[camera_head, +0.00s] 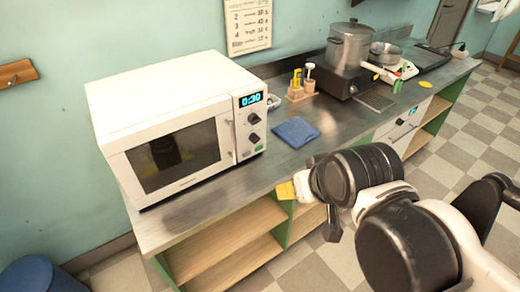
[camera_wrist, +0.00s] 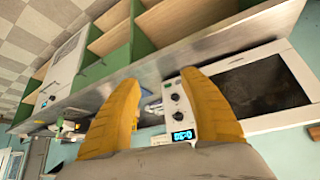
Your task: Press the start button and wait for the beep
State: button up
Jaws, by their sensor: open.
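The white microwave (camera_head: 165,95) stands on the metal counter at the left, its door closed. Its display (camera_head: 251,99) reads 0:30, with two dark knobs below. A small green button (camera_head: 259,148) is at the bottom of the control panel. My gripper (camera_head: 290,188) is in front of the counter edge, right of and lower than the panel, apart from it. In the wrist view its two yellow fingers (camera_wrist: 160,80) are spread with nothing between them.
A blue cloth (camera_head: 296,132) lies on the counter right of the microwave. Behind it are a small wooden holder (camera_head: 300,92) and a steel pot (camera_head: 349,45) on a dark burner. Open wooden shelves (camera_head: 225,245) are below the counter. A blue bin (camera_head: 40,275) stands at lower left.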

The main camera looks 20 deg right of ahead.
grip_shut()
dwell(1.1)
